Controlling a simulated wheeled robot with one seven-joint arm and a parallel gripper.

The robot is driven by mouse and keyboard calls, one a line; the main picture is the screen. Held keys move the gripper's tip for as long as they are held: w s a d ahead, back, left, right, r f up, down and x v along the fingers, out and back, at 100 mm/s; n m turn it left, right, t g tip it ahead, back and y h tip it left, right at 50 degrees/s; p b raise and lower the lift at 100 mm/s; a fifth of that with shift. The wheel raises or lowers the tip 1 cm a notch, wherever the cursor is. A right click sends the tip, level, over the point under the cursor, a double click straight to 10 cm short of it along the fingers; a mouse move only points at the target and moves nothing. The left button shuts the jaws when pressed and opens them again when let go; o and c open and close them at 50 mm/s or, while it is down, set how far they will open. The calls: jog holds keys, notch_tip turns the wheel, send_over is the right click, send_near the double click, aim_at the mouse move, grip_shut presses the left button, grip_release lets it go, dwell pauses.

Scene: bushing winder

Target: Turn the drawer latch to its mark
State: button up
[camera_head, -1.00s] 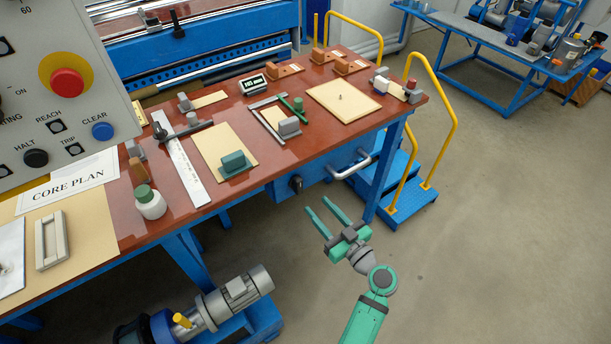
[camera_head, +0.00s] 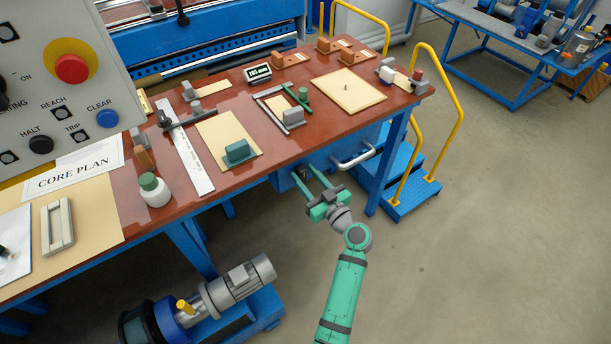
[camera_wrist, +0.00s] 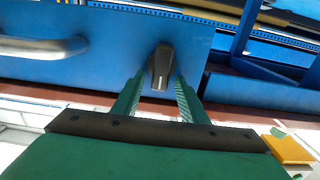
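The drawer latch is a dark grey knob (camera_wrist: 161,68) with a small light mark near its lower end in the wrist view. It stands on the blue drawer front (camera_wrist: 110,62), its long side close to upright in the wrist picture. My gripper (camera_wrist: 160,84) is open, with one green finger on each side of the latch. Whether either finger touches it I cannot tell. In the head view my gripper (camera_head: 302,170) reaches up to the drawer front below the table edge, and the fingers partly hide the latch. I cannot make out the target mark.
A metal drawer handle (camera_head: 353,158) sits right of the latch in the head view; it shows at left in the wrist view (camera_wrist: 40,47). Blue steps (camera_head: 408,192) with yellow rails stand to the right. A motor (camera_head: 235,285) is below left. The floor at right is clear.

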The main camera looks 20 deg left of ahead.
grip_shut()
jog(key=shift+w, duration=0.1)
jog(key=shift+w+d+m, duration=0.1)
jog(key=shift+d+m, duration=0.05)
jog(key=shift+m, duration=0.35)
jog(key=shift+w+d+f+m, duration=0.2)
jog(key=shift+f+m, duration=0.15)
jog(key=shift+m, duration=2.45)
jog(key=shift+w+d+f+m, duration=0.15)
jog(key=shift+w+f+m, duration=0.15)
jog(key=shift+m, duration=2.5)
jog(key=shift+w+d+f+m, duration=0.15)
jog(key=shift+f+m, duration=0.25)
jog(key=shift+m, duration=2.4)
